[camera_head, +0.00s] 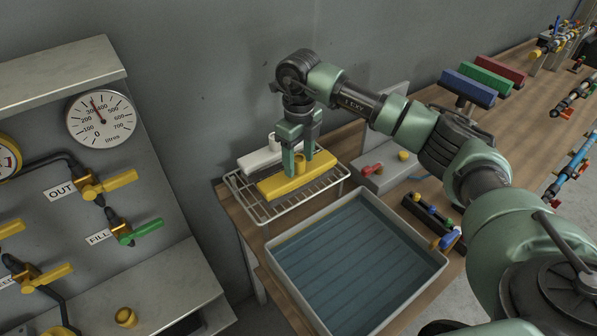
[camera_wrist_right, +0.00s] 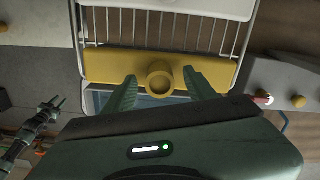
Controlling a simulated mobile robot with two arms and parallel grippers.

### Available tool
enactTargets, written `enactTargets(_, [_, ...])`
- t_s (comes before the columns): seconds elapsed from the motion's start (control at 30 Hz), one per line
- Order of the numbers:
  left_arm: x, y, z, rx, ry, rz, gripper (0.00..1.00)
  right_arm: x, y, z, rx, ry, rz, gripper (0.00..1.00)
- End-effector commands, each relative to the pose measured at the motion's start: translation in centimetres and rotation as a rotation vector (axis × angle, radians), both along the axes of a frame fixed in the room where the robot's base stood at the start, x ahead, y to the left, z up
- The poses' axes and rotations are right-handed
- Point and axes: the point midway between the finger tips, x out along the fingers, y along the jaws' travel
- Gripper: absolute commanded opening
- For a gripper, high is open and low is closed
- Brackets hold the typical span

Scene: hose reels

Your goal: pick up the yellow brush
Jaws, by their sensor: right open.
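The yellow brush (camera_head: 284,188) lies on a wire rack (camera_head: 268,214) at the table's left end, its round handle stub upright. My right gripper (camera_head: 300,165) points down over it, open, with its fingers on either side of the stub. In the right wrist view the yellow brush (camera_wrist_right: 112,66) spans the picture, and the stub (camera_wrist_right: 160,77) sits between the two spread green fingers, with a gap on each side.
A white brush (camera_head: 258,158) lies behind the yellow one on the rack. A water-filled tray (camera_head: 284,240) stands just in front. The gauge panel (camera_head: 150,190) stands left.

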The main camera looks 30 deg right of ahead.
Motion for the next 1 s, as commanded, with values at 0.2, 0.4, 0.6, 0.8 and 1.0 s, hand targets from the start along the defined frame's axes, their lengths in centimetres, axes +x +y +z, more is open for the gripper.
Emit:
enactTargets(0.2, [0.02,-0.3,0.17,-0.003,0.0,0.001,0.36,0.0,0.04,-0.7,0.0,-0.001,0.002,0.56])
enactTargets(0.4, [0.0,-0.36,0.16,-0.004,0.0,0.001,0.36,0.0,0.04,-0.67,0.0,-0.001,0.002,0.26])
enactTargets(0.6, [-0.02,-0.36,0.16,-0.004,0.0,0.001,0.36,0.02,0.04,-0.65,0.0,-0.001,0.001,0.0])
enactTargets(0.8, [-0.07,-0.34,0.15,-0.004,0.001,0.001,0.36,0.02,0.04,-0.65,0.0,-0.001,0.001,0.0])
enactTargets(1.0, [-0.09,-0.32,0.14,-0.004,0.002,0.0,0.36,0.02,0.04,-0.64,0.0,-0.001,0.001,0.0])
